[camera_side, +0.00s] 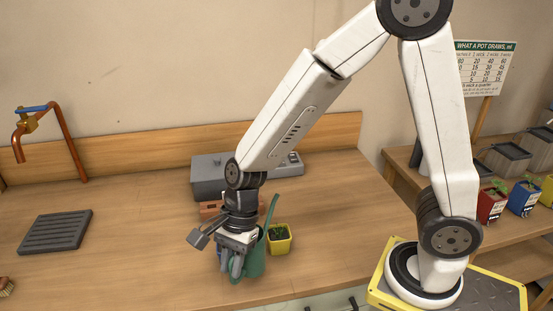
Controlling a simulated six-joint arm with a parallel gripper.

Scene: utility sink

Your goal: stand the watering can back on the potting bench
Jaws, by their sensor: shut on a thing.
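The green watering can (256,262) is at the front middle of the wooden bench (345,225). Its thin spout points up and slightly right. My gripper (236,265) points down and is shut on the watering can at its left side. The gripper and wrist hide part of the can. I cannot tell whether its base touches the bench top.
A yellow pot with a seedling (280,244) stands close to the can's right. A grey box (208,178) and terracotta bricks (209,209) are behind. A dark slatted tray (56,231) and copper tap (62,130) are left. The bench right of the yellow pot is clear.

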